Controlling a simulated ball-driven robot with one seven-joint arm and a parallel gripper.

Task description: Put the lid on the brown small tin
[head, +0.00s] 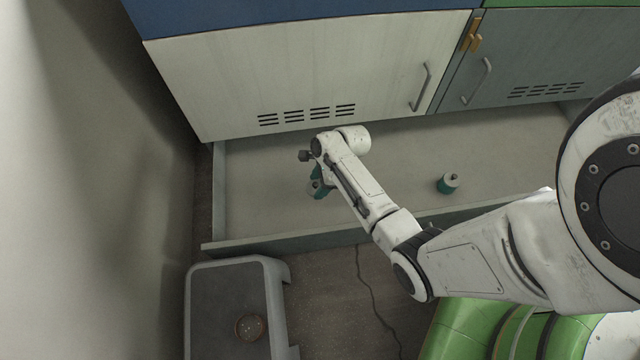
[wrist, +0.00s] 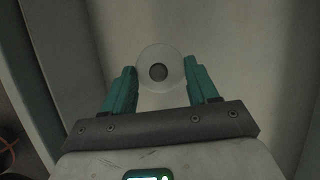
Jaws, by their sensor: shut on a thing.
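The brown small tin (head: 250,327) stands at the lower left, on a grey stool-like stand outside the drawer. It is round and seen from above; its inside is hard to make out. My gripper (head: 316,188) is over the left part of the open drawer, far from the tin. Its teal fingers are shut on a pale round lid with a dark knob (wrist: 173,83), seen between the fingertips in the wrist view (wrist: 160,85). In the head view the lid is small and partly hidden by the fingers. I cannot tell whether it touches the drawer floor.
A teal tin with a pale top and dark knob (head: 448,184) stands in the drawer to the right. The drawer's front wall (head: 290,240) lies between my gripper and the stand (head: 212,300). Cabinet doors (head: 320,70) rise behind; a wall is at left.

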